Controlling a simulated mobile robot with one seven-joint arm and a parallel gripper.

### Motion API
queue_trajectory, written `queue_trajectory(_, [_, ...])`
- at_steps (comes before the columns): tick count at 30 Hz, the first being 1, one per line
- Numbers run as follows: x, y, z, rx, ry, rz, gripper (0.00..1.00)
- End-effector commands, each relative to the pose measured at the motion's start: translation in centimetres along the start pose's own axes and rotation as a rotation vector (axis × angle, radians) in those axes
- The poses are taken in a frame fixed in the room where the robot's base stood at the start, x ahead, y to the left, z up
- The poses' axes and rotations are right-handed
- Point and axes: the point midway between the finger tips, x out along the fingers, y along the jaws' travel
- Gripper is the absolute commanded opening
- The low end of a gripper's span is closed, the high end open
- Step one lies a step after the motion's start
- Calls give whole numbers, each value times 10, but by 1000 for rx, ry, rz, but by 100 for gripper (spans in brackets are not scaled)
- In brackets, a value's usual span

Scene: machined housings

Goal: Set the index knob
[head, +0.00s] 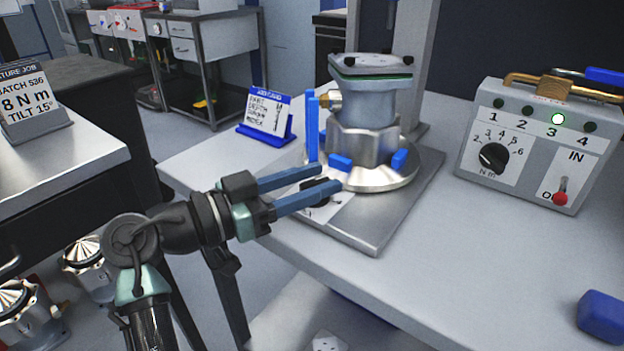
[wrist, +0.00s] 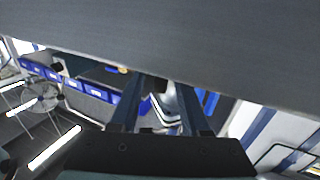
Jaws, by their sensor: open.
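A dark knob (head: 316,187) sits on a white label plate (head: 331,208) at the front of the fixture base, partly hidden behind my gripper's fingers. I cannot read its setting. My gripper (head: 330,178) is open, its two blue fingers pointing right, overlapping the knob in the head view; I cannot tell if they touch it. The fixture holds a grey machined housing (head: 370,108) on a round silver base (head: 385,180). In the wrist view, the open fingers (wrist: 158,100) have a small dark thing and a pale shape beyond them, unclear.
A control box (head: 540,140) stands at the right, with a black N m dial (head: 493,157), lamp 3 lit and a red switch (head: 561,197). A blue card stand (head: 267,120) is behind left. A blue block (head: 602,317) lies front right. The bench middle right is clear.

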Motion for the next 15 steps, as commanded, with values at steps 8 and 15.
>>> queue_trajectory(8, [-20, -1, -1, -1, 0, -3, 46])
queue_trajectory(15, [-73, -1, -1, -1, 1, -5, 46])
